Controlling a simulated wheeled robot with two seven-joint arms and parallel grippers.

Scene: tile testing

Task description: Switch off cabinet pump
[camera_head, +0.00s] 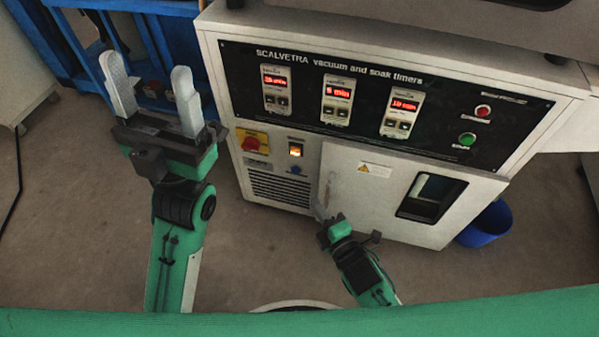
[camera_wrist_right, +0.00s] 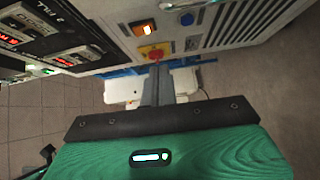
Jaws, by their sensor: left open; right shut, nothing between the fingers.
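The cabinet (camera_head: 290,125) is a light grey machine with a black panel marked "SCALVETRA vacuum and soak timers". Below the panel at left are a red rotary knob on a yellow plate (camera_head: 252,143), an orange-lit switch (camera_head: 296,150) and a blue button (camera_head: 296,170). Their small labels are unreadable, so I cannot tell which is the pump's. My right gripper (camera_head: 319,210) is shut and empty, low before the cabinet door. In the right wrist view its fingers (camera_wrist_right: 157,86) overlap the view below the red knob (camera_wrist_right: 155,54); the lit switch (camera_wrist_right: 176,30) also shows. My left gripper (camera_head: 150,72) is open and empty, left of the cabinet.
Three timers with red displays (camera_head: 338,98), a red button (camera_head: 483,111) and a green button (camera_head: 467,139) are on the panel. The cabinet door (camera_head: 345,195) has a dark window. A blue bin (camera_head: 487,224) stands at right. A blue frame (camera_head: 75,50) stands behind my left gripper.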

